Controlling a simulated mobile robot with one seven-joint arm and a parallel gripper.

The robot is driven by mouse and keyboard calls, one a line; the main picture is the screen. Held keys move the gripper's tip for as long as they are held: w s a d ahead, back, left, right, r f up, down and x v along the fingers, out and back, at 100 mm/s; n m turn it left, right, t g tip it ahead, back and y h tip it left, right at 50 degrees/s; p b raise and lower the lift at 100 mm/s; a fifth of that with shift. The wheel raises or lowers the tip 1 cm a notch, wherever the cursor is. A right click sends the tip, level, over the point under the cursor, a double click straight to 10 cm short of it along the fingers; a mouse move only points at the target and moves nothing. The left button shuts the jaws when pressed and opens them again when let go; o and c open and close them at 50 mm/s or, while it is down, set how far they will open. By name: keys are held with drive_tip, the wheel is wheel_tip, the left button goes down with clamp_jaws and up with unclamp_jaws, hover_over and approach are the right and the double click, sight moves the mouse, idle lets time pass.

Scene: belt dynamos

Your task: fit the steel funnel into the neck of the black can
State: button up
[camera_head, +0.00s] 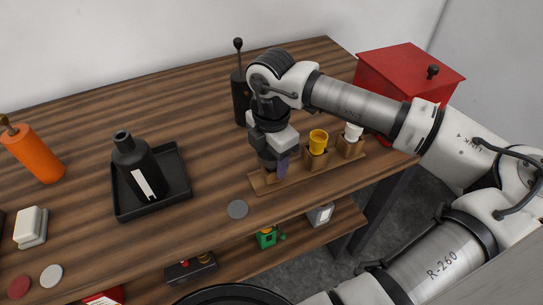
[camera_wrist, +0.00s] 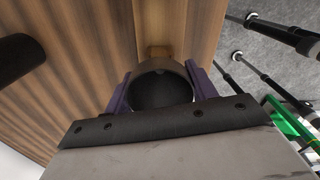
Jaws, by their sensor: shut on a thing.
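The black can (camera_head: 138,168) stands upright in a shallow black tray (camera_head: 181,202) on the wooden table, its neck open at the top and a white label on its side. My gripper (camera_head: 273,165) is at the left end of a small wooden rack, right of the can. In the wrist view, the purple fingers of my gripper (camera_wrist: 160,90) are shut on the grey steel funnel (camera_wrist: 158,88), its round mouth facing the camera. In the head view the funnel is mostly hidden by my gripper. I cannot tell whether it still sits in its holder.
The rack (camera_head: 262,188) also holds a yellow funnel (camera_head: 318,141) and a white one (camera_head: 354,131). An orange bottle (camera_head: 38,153) is left. The table between can and rack is mostly clear.

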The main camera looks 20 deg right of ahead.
drive_tip(key=shift+r+p, duration=0.6)
drive_tip(key=shift+r, duration=1.5)
